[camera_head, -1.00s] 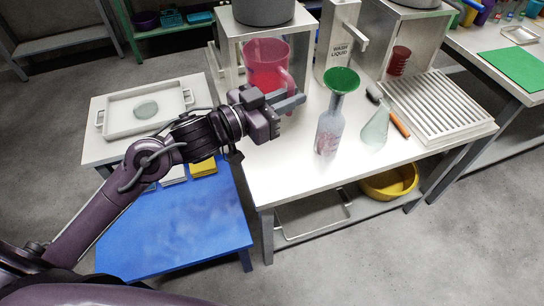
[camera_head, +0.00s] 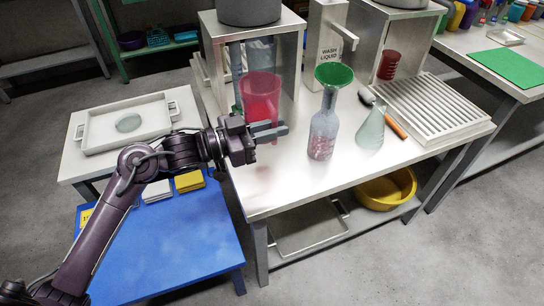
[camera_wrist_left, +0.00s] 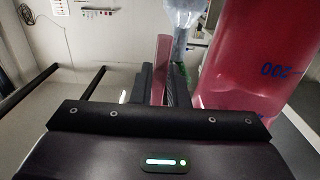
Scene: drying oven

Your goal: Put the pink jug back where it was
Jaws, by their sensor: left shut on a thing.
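The pink jug (camera_head: 258,98) is upright over the left part of the white table (camera_head: 290,190), in front of the open metal box stand. My left gripper (camera_head: 268,132) is shut on its handle, from the near side. In the left wrist view the fingers (camera_wrist_left: 160,85) close around the pink handle (camera_wrist_left: 161,62), and the jug's body (camera_wrist_left: 245,55) with a "200" mark fills the right. The gripper partly hides the jug's base in the head view, so I cannot tell if it touches the table. My right gripper is not in view.
A bottle (camera_head: 321,135) with a green funnel (camera_head: 335,76) stands to the jug's right, then a conical flask (camera_head: 370,128) and a slatted rack (camera_head: 432,108). The metal box stand (camera_head: 207,45) holds a clear bluish vessel (camera_head: 262,52). The table's near left area is bare.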

